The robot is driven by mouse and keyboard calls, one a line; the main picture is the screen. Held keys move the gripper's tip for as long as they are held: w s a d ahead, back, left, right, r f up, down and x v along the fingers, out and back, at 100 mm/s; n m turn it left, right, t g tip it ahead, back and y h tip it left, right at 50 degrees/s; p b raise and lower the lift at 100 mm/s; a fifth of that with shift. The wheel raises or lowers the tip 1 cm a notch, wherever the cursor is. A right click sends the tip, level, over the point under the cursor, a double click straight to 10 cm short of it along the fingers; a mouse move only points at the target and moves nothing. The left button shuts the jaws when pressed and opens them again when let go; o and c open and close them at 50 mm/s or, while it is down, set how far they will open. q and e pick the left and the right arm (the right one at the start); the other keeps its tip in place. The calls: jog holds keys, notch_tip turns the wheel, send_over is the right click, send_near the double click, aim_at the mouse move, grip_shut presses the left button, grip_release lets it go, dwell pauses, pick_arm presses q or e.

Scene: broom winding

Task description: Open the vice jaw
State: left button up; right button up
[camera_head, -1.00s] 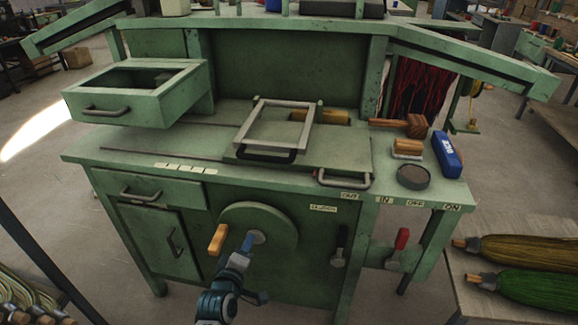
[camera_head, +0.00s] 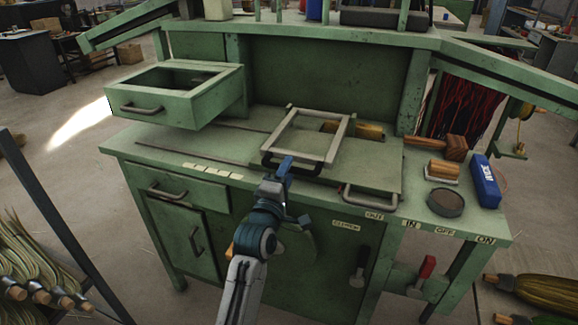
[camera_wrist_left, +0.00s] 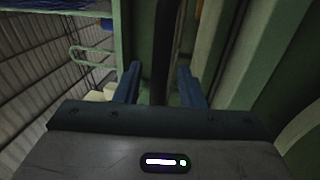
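A grey metal frame (camera_head: 341,137) with a black front handle (camera_head: 312,171) lies on the green bench top; it looks like the vice jaw. My left gripper (camera_head: 284,166) is raised at the bench's front edge, overlapping the left end of that handle in the head view. In the left wrist view my left gripper (camera_wrist_left: 160,84) is open, its two blue fingers apart. A dark bar (camera_wrist_left: 161,45), seemingly the handle, runs between or just beyond them. I cannot tell whether either finger touches it. My right gripper is not in view.
A second grey handle (camera_head: 371,198) sits to the right at the bench's front. An open drawer box (camera_head: 172,108) stands at the left. A wooden-handled block (camera_head: 443,168), a round dark dish (camera_head: 445,203) and a blue box (camera_head: 486,182) stand at the right. A red-handled lever (camera_head: 427,267) is below.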

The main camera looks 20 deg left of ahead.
pick_arm(q)
jog(key=shift+w+r, duration=0.15)
jog(key=shift+w, duration=0.65)
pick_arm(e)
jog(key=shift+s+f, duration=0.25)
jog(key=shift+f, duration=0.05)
pick_arm(q)
grip_shut()
jog(key=shift+r, duration=0.1)
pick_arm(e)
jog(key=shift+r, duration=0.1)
